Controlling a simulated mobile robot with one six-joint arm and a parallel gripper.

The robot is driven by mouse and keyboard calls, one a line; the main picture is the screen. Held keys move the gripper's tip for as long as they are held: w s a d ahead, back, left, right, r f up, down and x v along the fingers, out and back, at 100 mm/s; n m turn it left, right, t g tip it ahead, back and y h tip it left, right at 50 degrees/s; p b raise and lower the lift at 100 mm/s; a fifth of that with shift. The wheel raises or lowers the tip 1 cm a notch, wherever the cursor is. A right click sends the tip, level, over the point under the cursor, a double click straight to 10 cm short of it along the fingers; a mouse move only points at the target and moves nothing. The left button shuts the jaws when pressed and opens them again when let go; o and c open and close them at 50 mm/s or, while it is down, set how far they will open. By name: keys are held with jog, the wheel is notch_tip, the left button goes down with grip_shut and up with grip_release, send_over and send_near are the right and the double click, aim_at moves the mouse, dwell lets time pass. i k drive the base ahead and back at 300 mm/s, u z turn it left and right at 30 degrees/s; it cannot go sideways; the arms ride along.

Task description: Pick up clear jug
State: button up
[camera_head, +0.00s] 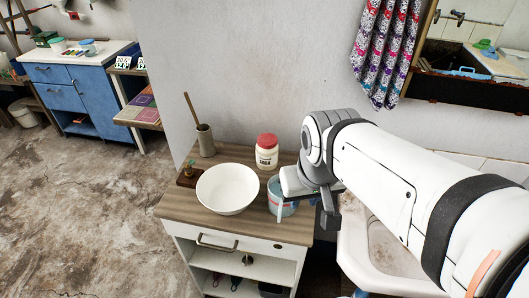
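A pale bluish, see-through vessel (274,196), which looks like the clear jug, stands upright on the wooden top of a small cabinet, near its right side. A whitish upright strip shows at its front; I cannot tell if this is a handle. My arm reaches in from the right and covers the vessel's upper right part. My gripper (325,208) is at the vessel's right side, with a dark grey finger part pointing down. Its fingertips are mostly hidden by my own wrist, so I cannot tell whether it is open or touches the vessel.
A white bowl (228,188) stands close left of the vessel, and a red-lidded jar (267,152) stands behind it. A brown holder with a stick (205,140) and a small dark wooden box (188,178) are farther left. A white basin (380,262) lies right of the cabinet (180,212).

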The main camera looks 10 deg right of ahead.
aim_at(276, 206)
jog(key=u, duration=1)
jog(key=k, duration=1.15)
jog(key=z, duration=0.4)
jog(key=i, duration=0.5)
jog(key=z, duration=0.1)
